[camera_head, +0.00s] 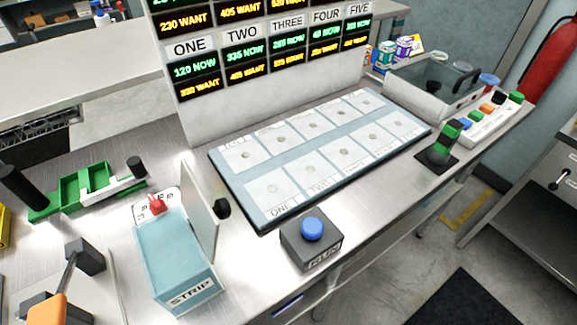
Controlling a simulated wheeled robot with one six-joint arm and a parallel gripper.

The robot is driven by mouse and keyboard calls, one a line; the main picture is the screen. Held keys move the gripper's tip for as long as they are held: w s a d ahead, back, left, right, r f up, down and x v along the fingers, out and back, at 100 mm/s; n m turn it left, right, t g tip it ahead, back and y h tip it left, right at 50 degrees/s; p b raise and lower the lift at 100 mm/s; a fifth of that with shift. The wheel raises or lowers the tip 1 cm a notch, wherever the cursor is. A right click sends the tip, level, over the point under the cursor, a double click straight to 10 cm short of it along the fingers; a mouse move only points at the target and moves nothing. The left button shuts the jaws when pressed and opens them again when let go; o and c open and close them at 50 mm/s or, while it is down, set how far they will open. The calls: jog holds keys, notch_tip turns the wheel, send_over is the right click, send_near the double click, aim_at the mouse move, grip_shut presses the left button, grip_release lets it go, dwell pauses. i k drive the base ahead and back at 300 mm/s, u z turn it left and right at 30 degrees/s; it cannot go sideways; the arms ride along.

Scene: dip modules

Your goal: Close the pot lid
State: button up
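No thing in view is marked as a pot. A teal box labelled STRIP (178,262) stands at the front left of the steel bench. A thin pale panel (201,208), which looks like its lid, stands upright along its right side. A black knob (222,207) sticks out to the right of this panel. The panel does not lie over the box top. A grey, partly see-through tank (432,98) stands at the far right; whether it has a lid is unclear. My gripper is not in view.
A blue-grey board (222,177) with pale numbered squares fills the middle. A RUN box with a blue button (312,229) stands right of the STRIP box. A green rack (85,188) and an orange-handled lever (45,307) are at left. A display panel (262,50) rises behind.

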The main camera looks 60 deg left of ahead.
aim_at(208, 207)
jog(key=i, duration=1.8)
jog(key=u, duration=4.65)
jog(key=i, duration=0.5)
jog(key=k, duration=0.5)
jog(key=u, duration=0.65)
jog(key=i, duration=0.6)
jog(key=z, duration=0.8)
